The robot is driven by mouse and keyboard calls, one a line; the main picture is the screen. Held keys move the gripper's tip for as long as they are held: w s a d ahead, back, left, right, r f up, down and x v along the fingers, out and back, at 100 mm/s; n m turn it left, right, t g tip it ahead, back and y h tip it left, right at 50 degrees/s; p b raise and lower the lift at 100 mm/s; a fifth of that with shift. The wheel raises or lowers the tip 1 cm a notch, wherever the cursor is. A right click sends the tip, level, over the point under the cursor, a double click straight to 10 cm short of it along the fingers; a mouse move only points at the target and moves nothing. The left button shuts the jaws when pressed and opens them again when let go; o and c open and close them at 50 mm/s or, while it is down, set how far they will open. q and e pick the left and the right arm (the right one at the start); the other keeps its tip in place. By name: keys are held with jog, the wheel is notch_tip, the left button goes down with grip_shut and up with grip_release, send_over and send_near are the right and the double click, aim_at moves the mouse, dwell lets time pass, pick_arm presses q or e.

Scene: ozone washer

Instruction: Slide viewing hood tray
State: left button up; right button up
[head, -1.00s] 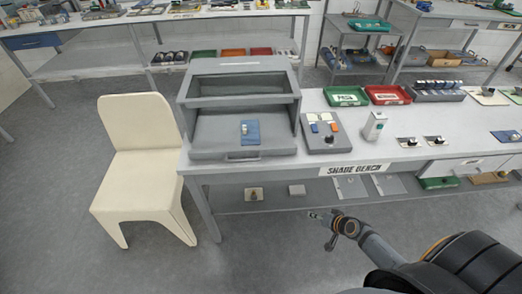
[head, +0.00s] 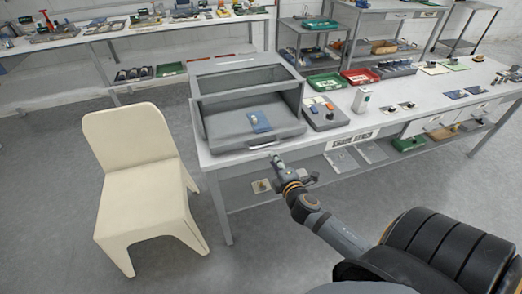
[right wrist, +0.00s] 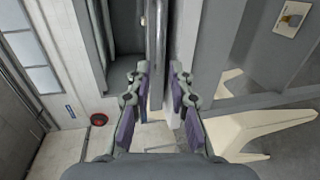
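The grey viewing hood (head: 246,78) stands at the left end of the bench, with a see-through panel in its top. Its grey tray (head: 228,125) sticks out at the front, with a small handle (head: 262,146) on its front face. A blue pad (head: 259,122) with a small part lies on the tray. My right gripper (head: 278,161) is just in front of and below the tray's front edge. In the right wrist view its fingers (right wrist: 158,82) are apart, with a grey bar-like edge between them; contact cannot be told. My left gripper is not in view.
A cream chair (head: 145,180) stands left of the bench (head: 225,170). A lower shelf lies under the bench. The floor in front is clear.

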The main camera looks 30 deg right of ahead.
jog(key=p+x, duration=0.1)
jog(key=x, duration=0.9)
jog(key=shift+a, duration=0.2)
grip_shut()
